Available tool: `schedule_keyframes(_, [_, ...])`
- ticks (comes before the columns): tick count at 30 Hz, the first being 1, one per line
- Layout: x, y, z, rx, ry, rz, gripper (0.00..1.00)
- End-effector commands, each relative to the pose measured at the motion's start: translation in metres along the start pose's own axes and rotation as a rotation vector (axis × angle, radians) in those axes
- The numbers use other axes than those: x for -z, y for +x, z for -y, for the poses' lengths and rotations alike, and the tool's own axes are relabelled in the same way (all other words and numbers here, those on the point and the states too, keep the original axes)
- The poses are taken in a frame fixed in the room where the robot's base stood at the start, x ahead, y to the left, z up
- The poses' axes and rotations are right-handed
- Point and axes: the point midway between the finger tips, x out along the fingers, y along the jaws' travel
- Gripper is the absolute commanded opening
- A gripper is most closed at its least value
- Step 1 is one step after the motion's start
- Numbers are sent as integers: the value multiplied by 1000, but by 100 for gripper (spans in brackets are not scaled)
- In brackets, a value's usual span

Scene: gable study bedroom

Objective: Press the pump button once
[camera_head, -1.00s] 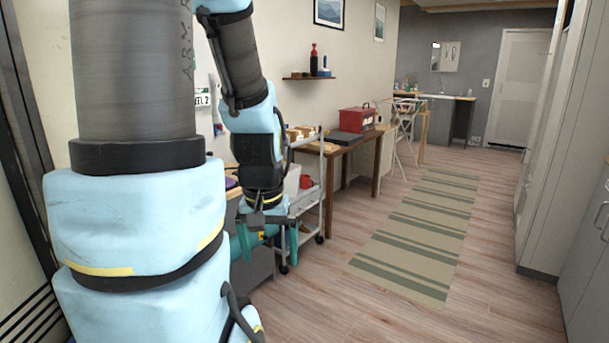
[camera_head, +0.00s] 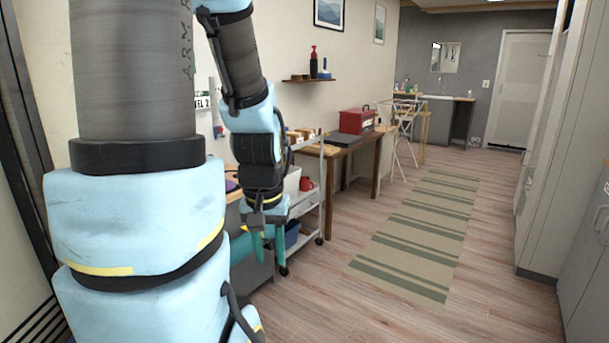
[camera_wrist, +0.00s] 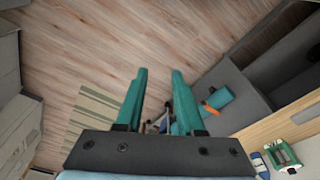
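I cannot make out a pump button for certain in either view. My gripper (camera_head: 268,246) hangs pointing down beside the white trolley, apart from both. Its two teal fingers also show in the wrist view (camera_wrist: 160,76), spread with nothing between them.
A blue bottle (camera_wrist: 260,166) is near the green device. The white trolley (camera_head: 308,203) and wooden desk (camera_head: 335,146) line the wall. The floor around the striped rug (camera_head: 425,222) is clear.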

Motion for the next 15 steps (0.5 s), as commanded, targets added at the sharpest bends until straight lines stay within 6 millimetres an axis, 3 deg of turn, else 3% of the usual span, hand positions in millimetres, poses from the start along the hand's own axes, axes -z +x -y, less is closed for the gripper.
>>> schedule_keyframes(1, [0,0,0,0,0,0,30])
schedule_keyframes(9, [0,0,0,0,0,0,0])
schedule_keyframes(15, [0,0,0,0,0,0,0])
